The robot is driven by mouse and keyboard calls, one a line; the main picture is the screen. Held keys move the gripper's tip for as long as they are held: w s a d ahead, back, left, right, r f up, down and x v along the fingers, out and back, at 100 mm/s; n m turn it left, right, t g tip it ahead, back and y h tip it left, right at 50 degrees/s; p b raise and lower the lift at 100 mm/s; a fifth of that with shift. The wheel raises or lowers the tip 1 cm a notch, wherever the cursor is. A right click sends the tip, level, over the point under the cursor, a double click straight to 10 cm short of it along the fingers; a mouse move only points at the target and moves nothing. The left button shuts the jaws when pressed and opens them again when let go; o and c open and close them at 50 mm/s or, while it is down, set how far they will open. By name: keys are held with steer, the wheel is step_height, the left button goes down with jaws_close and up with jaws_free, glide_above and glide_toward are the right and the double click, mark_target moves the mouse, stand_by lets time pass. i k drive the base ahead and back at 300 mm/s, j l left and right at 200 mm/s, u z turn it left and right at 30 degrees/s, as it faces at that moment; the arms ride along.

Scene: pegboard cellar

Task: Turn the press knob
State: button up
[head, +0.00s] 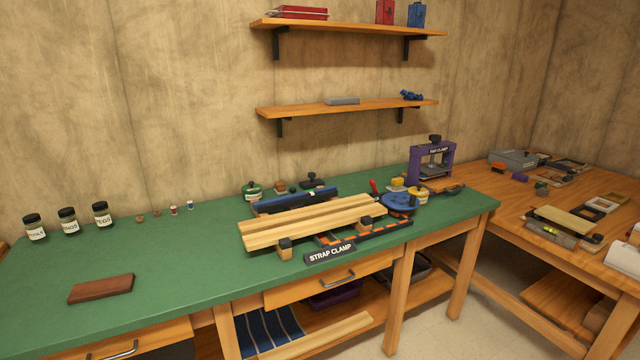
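A purple press frame (416,170) stands at the back right end of the green bench, with a small label on its crossbar ending in "CLAMP". A black knob (435,139) sits on top of the crossbar. It is small in this view, and its turn angle cannot be told. Below the crossbar is a dark plate, with a wooden piece (452,188) at the frame's foot. My gripper is not in view, so nothing shows near the knob.
Wooden boards (310,222) lie on a clamp labelled "STRAP CLAMP" (330,252) left of the press. A blue round tool (398,203) and yellow-topped items stand close to it. Jars (68,221) and a brown block (101,288) are left. Shelves (345,107) hang above.

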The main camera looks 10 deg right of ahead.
mark_target(435, 138)
steer(key=i+z, duration=0.15)
steer(key=i, duration=0.3)
steer(key=i+j+z, duration=0.15)
steer(key=i, duration=0.3)
steer(key=i+j+z, duration=0.15)
steer(key=i, duration=0.3)
steer(key=i+j+z, duration=0.15)
steer(key=i, duration=0.3)
